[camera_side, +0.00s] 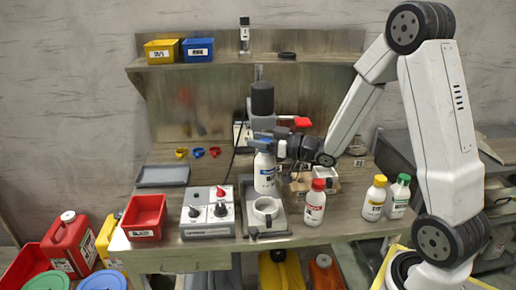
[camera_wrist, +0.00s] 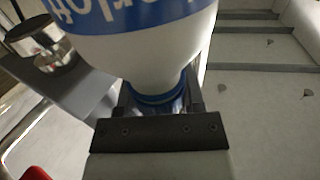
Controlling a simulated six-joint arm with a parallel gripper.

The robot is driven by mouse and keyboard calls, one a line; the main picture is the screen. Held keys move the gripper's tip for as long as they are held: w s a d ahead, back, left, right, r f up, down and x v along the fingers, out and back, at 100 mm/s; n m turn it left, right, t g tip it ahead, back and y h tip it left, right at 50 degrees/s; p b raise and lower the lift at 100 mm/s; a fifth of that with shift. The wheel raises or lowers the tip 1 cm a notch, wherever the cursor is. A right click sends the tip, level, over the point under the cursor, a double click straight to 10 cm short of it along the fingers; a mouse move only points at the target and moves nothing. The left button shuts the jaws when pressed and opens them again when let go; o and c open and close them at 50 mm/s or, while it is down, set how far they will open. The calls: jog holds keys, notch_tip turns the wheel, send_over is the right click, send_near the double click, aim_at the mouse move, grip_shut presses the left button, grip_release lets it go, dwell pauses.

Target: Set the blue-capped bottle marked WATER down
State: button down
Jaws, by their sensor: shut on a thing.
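A white bottle (camera_side: 265,174) with a blue label hangs upright in my gripper (camera_side: 265,145), which is shut at its blue cap and neck. The wrist view shows the bottle (camera_wrist: 140,62) close up, with its blue cap (camera_wrist: 158,97) between the fingers of my gripper (camera_wrist: 160,110). The label is only partly in view and I cannot read it surely. In the side view the bottle's lower end appears just above and behind a white round cup (camera_side: 265,213) on a grey stand (camera_side: 282,222). I cannot tell whether they touch.
A red-capped bottle (camera_side: 315,204) stands close on the right, with yellow-capped (camera_side: 374,199) and green-capped (camera_side: 398,197) bottles farther right. A grey control box (camera_side: 207,214) and red bin (camera_side: 145,218) are on the left. Clear bench top lies between the red-capped and yellow-capped bottles.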

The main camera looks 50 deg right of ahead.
aim_at(260, 155)
jog(key=shift+s+d, duration=0.15)
jog(key=shift+f, duration=0.1)
jog(key=shift+f, duration=2.2)
jog(key=shift+f, duration=1.8)
jog(key=shift+c, duration=1)
grip_release()
jog(key=shift+f, duration=0.1)
